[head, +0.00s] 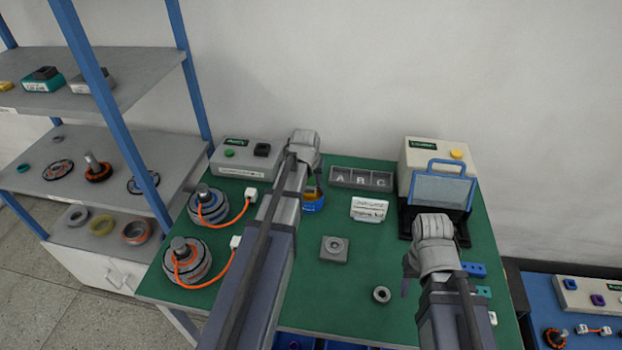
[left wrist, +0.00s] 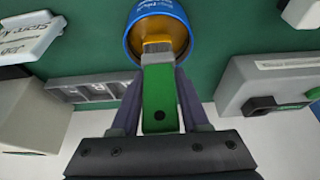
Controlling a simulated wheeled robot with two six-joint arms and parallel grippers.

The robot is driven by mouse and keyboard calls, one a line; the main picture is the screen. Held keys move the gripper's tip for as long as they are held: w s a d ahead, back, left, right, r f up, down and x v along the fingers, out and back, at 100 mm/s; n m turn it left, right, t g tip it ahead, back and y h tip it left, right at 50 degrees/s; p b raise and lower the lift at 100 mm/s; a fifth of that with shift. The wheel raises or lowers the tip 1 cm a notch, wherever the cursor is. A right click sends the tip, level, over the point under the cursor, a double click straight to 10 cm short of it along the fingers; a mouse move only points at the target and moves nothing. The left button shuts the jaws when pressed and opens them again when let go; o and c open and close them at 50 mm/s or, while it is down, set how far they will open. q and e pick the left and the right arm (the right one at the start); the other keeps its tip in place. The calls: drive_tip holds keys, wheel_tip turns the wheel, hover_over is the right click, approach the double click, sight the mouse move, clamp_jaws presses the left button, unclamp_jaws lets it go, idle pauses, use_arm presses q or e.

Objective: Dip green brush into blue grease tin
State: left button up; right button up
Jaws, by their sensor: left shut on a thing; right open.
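The green brush (left wrist: 160,98) is held between the fingers of my left gripper (left wrist: 158,80), which is shut on its handle. The bristle end of the brush reaches into the mouth of the blue grease tin (left wrist: 132,28), over the yellow grease inside. Whether the bristles touch the grease I cannot tell. My right gripper (head: 410,285) is open and empty at the right, in front of the grey machine.
Two hub motors (head: 188,262) with orange cables lie at the left of the green table (head: 300,285). A compartment tray (head: 361,179) marked A, B, C and a white label stand (head: 369,208) are right of the tin. A grey block (head: 334,249) and ring (head: 381,295) lie mid-table.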

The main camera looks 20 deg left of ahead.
use_arm(q)
wheel_tip(320, 180, up, 5)
drive_tip(key=p, duration=0.4)
drive_tip(key=shift+f, duration=0.2)
drive_tip(key=shift+a, duration=0.1)
drive_tip(key=shift+s+f, duration=0.1)
drive_tip(key=shift+f, duration=0.05)
